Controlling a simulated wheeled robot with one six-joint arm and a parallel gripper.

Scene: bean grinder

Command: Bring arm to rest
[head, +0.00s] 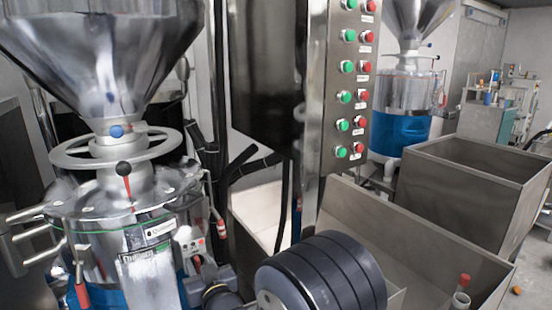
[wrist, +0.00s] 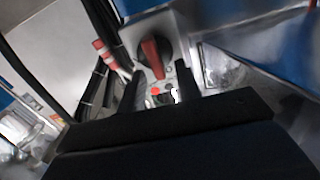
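My gripper (wrist: 160,69) shows in the wrist view as two dark fingers standing apart, with nothing held between them. Beyond the fingertips is a grey box with a red rotary handle (wrist: 152,56); the handle appears in the gap between the fingers. Whether the fingers touch it I cannot tell. A small red button (wrist: 155,91) shows below the handle. I cannot make out my gripper in the head view.
The grinder's steel hopper (head: 100,50) and handwheel (head: 75,158) stand at left. A button panel (head: 347,85) rises in the middle. Open metal bins (head: 465,185) fill the right. A red-and-white striped part (wrist: 105,50) is left of the fingers.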

